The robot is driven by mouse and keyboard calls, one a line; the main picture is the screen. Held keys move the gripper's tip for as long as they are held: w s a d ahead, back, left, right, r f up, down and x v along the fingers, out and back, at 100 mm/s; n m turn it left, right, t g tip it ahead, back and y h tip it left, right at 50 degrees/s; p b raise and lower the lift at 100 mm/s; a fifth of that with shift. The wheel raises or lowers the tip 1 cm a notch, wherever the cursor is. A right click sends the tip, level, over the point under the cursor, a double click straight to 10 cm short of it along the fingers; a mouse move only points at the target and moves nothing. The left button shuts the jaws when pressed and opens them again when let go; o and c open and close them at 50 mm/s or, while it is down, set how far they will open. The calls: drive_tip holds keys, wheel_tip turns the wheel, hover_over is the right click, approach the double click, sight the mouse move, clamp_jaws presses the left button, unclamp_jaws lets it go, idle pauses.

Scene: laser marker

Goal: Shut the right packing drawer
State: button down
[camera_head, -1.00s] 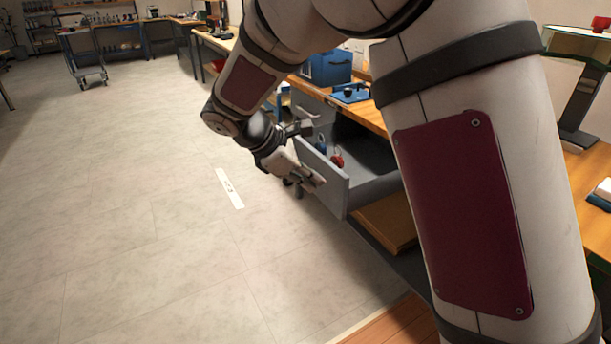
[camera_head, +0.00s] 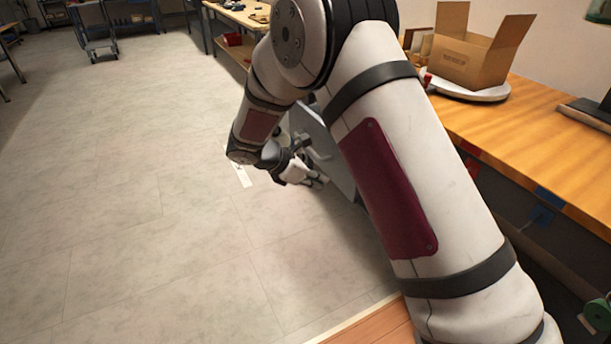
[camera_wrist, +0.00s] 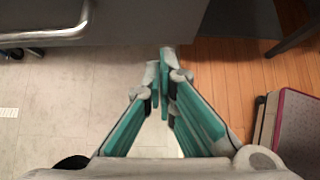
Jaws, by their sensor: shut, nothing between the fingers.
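The grey drawer front (camera_head: 342,168) shows just left of my upper arm in the head view, with a pale bar handle (camera_head: 318,143). My arm hides the rest of the drawer, so how far it stands out cannot be seen. In the wrist view the dark grey front (camera_wrist: 150,22) spans the top, with the handle (camera_wrist: 50,32) at upper left. My gripper (camera_head: 318,182) is shut and empty, low beside the front. In the wrist view its fingertips (camera_wrist: 164,58) meet close to the panel's lower edge; I cannot tell whether they touch.
A wooden workbench (camera_head: 520,125) runs along the right, with an open cardboard box (camera_head: 470,58) on a white round-cornered base (camera_head: 485,92). Pale floor (camera_head: 150,230) is clear to the left. A cart (camera_head: 97,40) stands far off. Wood flooring (camera_wrist: 225,75) lies right of the fingertips.

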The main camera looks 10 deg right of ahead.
sight(344, 182)
drive_tip(key=d, duration=0.1)
drive_tip(key=w+d, duration=0.1)
drive_tip(key=d, duration=0.2)
drive_tip(key=shift+w+f+b, duration=0.2)
drive_tip(key=shift+f+b, duration=0.1)
drive_tip(key=shift+f, duration=0.1)
drive_tip(key=shift+d, duration=0.3)
drive_tip(key=shift+d, duration=0.15)
drive_tip(key=w+d, duration=0.2)
drive_tip(key=d, duration=0.6)
drive_tip(key=w+d, duration=0.3)
drive_tip(key=d, duration=0.6)
drive_tip(key=w+d, duration=0.3)
drive_tip(key=d, duration=0.5)
drive_tip(key=shift+w+d+p, duration=0.25)
drive_tip(key=shift+d+p, duration=0.15)
drive_tip(key=shift+d+r, duration=0.1)
drive_tip(key=shift+d, duration=0.2)
drive_tip(key=a, duration=0.2)
drive_tip(key=s+a, duration=0.1)
drive_tip(key=a, duration=0.1)
drive_tip(key=shift+a+p, duration=0.1)
drive_tip(key=shift+p, duration=0.2)
drive_tip(key=p+v, duration=0.1)
drive_tip(key=v, duration=0.9)
drive_tip(key=shift+p, duration=0.4)
